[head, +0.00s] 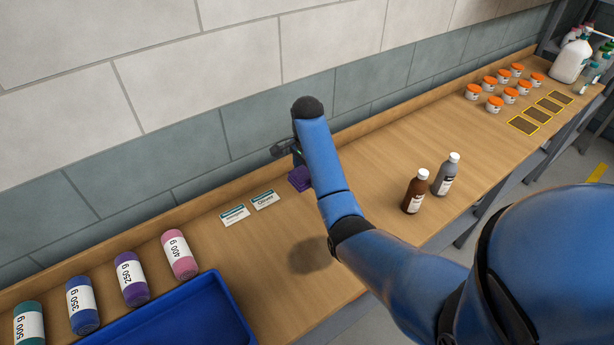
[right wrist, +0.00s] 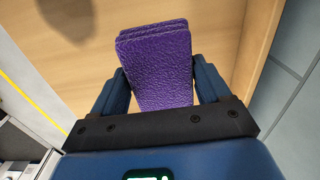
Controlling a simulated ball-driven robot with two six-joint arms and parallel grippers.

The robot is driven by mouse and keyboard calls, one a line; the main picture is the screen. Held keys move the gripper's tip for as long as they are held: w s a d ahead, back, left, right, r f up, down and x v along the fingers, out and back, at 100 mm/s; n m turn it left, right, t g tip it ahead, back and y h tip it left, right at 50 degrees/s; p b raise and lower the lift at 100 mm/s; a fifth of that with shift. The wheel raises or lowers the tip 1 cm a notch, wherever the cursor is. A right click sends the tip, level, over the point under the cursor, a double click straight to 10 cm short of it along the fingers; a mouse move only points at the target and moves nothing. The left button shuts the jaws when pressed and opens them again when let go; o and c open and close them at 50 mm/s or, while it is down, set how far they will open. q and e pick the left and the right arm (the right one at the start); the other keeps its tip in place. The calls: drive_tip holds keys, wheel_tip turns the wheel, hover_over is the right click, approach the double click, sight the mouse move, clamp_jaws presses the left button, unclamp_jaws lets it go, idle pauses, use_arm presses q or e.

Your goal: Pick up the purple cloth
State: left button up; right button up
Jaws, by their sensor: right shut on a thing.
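The purple cloth (head: 300,179) is a folded, textured pad that shows just below my right gripper (head: 297,160) in the head view, partly hidden by my blue arm. In the right wrist view the purple cloth (right wrist: 160,65) stands between the two blue fingers of my right gripper (right wrist: 162,85), which are shut on it from both sides. A shadow lies on the wooden bench in front of my arm. My left gripper is not in view.
The wooden bench (head: 400,160) runs along a tiled wall. A blue tray (head: 190,312) and several colored weights (head: 131,279) are at lower left. Two bottles (head: 430,183) stand right of my arm; orange-lidded jars (head: 495,88) stand farther back.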

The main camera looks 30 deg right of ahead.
sight(307, 172)
wheel_tip(307, 172, up, 8)
drive_tip(key=p, duration=0.7)
